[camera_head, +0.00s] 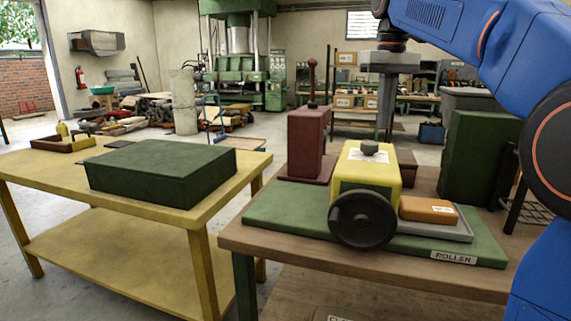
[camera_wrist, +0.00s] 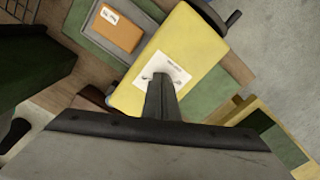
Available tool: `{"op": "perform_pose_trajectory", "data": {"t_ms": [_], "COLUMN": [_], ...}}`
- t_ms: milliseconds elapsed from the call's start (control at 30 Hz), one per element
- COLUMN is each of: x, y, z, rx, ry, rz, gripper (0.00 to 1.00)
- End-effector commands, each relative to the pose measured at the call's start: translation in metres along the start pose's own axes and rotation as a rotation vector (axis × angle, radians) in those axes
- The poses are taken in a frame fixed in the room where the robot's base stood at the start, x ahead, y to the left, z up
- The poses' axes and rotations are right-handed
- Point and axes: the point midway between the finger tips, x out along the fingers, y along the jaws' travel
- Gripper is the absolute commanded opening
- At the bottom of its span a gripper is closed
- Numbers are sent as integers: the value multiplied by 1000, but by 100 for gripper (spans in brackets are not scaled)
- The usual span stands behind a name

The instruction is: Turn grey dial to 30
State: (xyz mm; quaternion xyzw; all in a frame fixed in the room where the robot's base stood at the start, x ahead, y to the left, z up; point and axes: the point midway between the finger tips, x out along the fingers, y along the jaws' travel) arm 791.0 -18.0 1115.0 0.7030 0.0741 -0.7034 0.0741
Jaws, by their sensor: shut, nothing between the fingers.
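The yellow roller machine (camera_head: 368,185) stands on a green base plate. The small dark grey dial (camera_head: 370,148) sits on its top, on a white label (camera_head: 352,156). My gripper (camera_head: 384,136) points down above the machine, close to the dial; in the head view I cannot tell whether it touches. In the wrist view my gripper (camera_wrist: 160,84) is shut and empty, over the white label (camera_wrist: 172,67) on the yellow machine (camera_wrist: 190,50). The fingers hide most of the dial there, and its setting cannot be read.
A black handwheel (camera_head: 362,218) is on the machine's front. An orange block (camera_head: 428,210) lies on a grey tray (camera_head: 440,230) to the right. A dark red lever box (camera_head: 306,145) stands behind left, a dark green box (camera_head: 475,155) behind right. A yellow table (camera_head: 60,170) is at left.

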Motion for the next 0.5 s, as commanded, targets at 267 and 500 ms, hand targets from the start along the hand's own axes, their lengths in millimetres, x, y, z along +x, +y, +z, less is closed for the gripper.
{"op": "perform_pose_trajectory", "data": {"t_ms": [267, 500], "x": [32, 50], "y": [0, 0], "z": [0, 0], "rx": [0, 0], "ry": [-1, 0], "rz": [0, 0], "gripper": [0, 0]}}
